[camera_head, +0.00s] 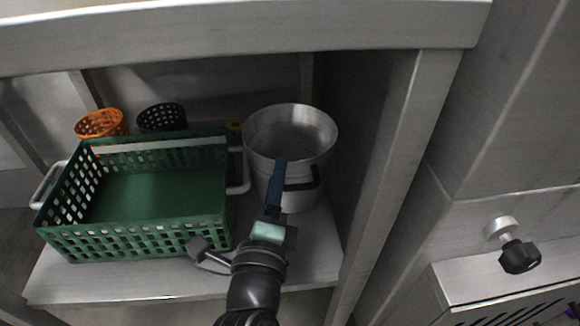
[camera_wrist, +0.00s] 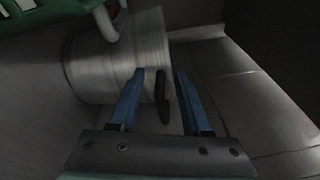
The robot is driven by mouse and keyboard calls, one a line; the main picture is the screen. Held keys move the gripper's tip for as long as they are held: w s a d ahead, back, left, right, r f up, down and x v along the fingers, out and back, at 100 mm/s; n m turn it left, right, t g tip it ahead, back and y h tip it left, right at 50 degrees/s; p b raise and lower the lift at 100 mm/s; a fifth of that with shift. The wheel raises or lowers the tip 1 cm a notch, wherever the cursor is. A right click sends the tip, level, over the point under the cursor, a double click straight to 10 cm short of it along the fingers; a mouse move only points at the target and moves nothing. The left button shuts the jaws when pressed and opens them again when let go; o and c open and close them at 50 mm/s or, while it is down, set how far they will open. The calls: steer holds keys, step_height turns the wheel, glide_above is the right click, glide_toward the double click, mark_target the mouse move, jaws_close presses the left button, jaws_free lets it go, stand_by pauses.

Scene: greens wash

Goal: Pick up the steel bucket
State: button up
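The steel bucket (camera_head: 263,150) stands upright on the shelf at the right of the green crate, and looks empty inside. A dark handle (camera_head: 303,180) sits on its front right side. In the wrist view the bucket (camera_wrist: 117,57) fills the upper left, with the black handle (camera_wrist: 162,97) between my fingers. My gripper (camera_head: 279,163) reaches the bucket's front from below. In the wrist view my gripper (camera_wrist: 158,75) has its two blue fingers apart, one on each side of the handle, with gaps showing. I cannot tell whether a fingertip touches the bucket wall.
A green perforated crate (camera_head: 150,240) with pale handles stands close at the bucket's left. Orange (camera_head: 100,123) and black (camera_head: 162,117) baskets are behind it. A steel shelf edge (camera_head: 250,30) runs overhead, and a steel post (camera_head: 385,170) stands at the right.

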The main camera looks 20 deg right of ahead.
jaws_close()
stand_by(1.1)
